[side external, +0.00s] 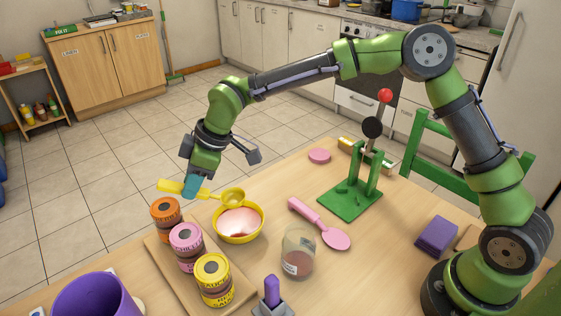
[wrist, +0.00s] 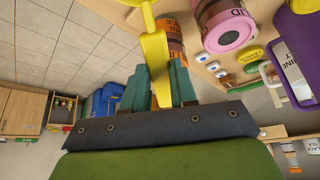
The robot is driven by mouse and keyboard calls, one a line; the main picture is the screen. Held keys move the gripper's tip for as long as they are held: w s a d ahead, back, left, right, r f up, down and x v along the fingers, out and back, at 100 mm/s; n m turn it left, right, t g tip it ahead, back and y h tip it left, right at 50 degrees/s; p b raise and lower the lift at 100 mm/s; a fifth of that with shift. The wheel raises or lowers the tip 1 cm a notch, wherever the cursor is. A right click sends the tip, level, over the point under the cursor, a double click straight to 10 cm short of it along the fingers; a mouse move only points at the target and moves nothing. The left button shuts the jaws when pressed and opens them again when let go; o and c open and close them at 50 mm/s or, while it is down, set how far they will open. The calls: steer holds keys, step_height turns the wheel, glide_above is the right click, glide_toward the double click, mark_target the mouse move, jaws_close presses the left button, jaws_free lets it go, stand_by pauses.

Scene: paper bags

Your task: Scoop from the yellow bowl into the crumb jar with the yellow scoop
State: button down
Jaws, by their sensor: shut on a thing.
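My gripper (side external: 191,188) is shut on the handle of the yellow scoop (side external: 233,197). The scoop is roughly level, its round head over the far rim of the yellow bowl (side external: 239,238); I cannot tell whether it holds anything. In the wrist view the teal fingers of my gripper (wrist: 158,88) close around the yellow scoop handle (wrist: 154,48). The yellow bowl stands on the table with pale pinkish contents. A clear jar (side external: 299,238) with a small label and reddish-brown contents low inside, likely the crumb jar, stands right of the bowl, nearer the camera.
Stacked orange, pink and yellow-lidded tins (side external: 187,239) stand on a wooden board left of the bowl. A pink scoop (side external: 325,226) lies behind the jar. A green stand (side external: 350,195) is farther right. A purple container (side external: 95,297) is at front left.

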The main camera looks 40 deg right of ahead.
mark_target(219, 196)
steer(key=d+y, duration=0.1)
steer(key=s+d+t+y, duration=0.2)
steer(key=shift+f+y, duration=0.25)
steer(key=shift+y, duration=0.05)
steer(key=shift+a+f+t, duration=0.1)
steer(key=shift+f+t, duration=0.05)
steer(key=shift+t, duration=0.15)
steer(key=shift+f, duration=2.35)
